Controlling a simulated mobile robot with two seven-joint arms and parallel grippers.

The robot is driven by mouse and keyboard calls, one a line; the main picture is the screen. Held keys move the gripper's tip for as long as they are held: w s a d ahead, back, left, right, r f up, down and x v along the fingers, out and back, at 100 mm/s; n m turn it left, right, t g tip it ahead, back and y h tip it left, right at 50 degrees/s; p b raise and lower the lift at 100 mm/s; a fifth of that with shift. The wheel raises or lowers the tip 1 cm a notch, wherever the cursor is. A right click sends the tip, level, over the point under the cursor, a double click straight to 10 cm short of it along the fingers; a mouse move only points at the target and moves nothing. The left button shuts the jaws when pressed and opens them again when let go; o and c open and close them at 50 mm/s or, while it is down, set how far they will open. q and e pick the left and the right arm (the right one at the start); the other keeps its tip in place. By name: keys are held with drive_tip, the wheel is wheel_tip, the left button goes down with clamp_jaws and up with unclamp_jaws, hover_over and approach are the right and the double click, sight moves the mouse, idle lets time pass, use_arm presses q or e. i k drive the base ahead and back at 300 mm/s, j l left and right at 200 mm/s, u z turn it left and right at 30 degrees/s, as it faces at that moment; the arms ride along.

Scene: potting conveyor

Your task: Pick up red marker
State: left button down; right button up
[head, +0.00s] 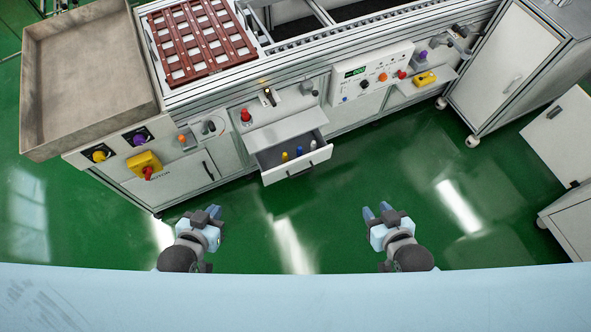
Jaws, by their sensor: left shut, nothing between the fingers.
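An open drawer (266,177) under the bench front holds several small upright markers. I make out a yellow one (284,156), a blue one (299,152) and another yellowish one (313,145). I cannot make out a red marker among them. My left gripper (213,212) is shut and empty, above the green floor, below and left of the drawer. My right gripper (376,211) is also above the floor, below and right of the drawer, away from everything. Its fingers are too small to judge.
The conveyor bench carries a dark red tray (200,40) and control panel (372,77). A red push button (246,115) is above the drawer. A large grey bin (85,75) stands at left, white cabinets (505,65) at right. The green floor (330,235) is clear.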

sight(245, 116)
drive_tip(key=j, duration=0.95)
drive_tip(key=i+j, duration=0.15)
drive_tip(key=j, duration=0.85)
drive_tip(key=j+u, duration=0.1)
drive_tip(key=j, duration=0.9)
drive_tip(key=i, duration=0.05)
